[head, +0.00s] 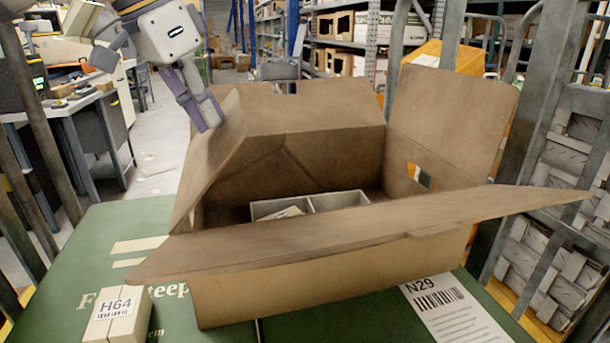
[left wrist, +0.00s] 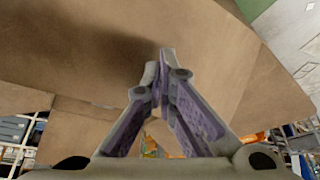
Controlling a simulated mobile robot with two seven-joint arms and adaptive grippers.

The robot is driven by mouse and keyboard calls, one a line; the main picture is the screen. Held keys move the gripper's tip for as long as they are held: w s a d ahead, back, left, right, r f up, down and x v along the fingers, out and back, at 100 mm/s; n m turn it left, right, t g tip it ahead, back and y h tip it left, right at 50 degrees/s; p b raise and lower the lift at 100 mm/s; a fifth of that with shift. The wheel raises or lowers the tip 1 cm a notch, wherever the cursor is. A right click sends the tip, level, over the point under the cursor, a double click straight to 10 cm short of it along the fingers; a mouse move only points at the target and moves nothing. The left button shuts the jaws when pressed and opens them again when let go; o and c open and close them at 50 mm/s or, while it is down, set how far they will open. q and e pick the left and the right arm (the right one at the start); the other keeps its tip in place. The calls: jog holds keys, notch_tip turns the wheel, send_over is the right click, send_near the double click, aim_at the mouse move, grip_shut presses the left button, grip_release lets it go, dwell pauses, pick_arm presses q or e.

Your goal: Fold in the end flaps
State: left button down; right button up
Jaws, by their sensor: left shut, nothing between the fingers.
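A large brown cardboard box (head: 330,290) stands open. Its left end flap (head: 213,160) stands up at a tilt, and its right end flap (head: 455,115) stands nearly upright. The long near flap (head: 330,240) spreads toward me, and the far flap (head: 310,108) is raised at the back. My left gripper (head: 210,122) is shut and empty, its fingertips at the left end flap's upper part; I cannot tell whether they touch. In the left wrist view the closed fingertips (left wrist: 160,60) lie before brown cardboard (left wrist: 90,50). My right gripper is not in view.
A grey divided tray (head: 338,200) sits inside the box. The box stands on a green surface (head: 80,240), with a small H64 carton (head: 118,315) at front left and an N29 label sheet (head: 455,310) at front right. Metal posts (head: 545,130) rise at the right.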

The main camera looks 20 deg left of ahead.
aim_at(207, 144)
pick_arm(q)
jog(key=shift+f, duration=3.1)
notch_tip(207, 144, up, 14)
jog(key=shift+r, duration=0.25)
jog(key=c, duration=2.4)
grip_release()
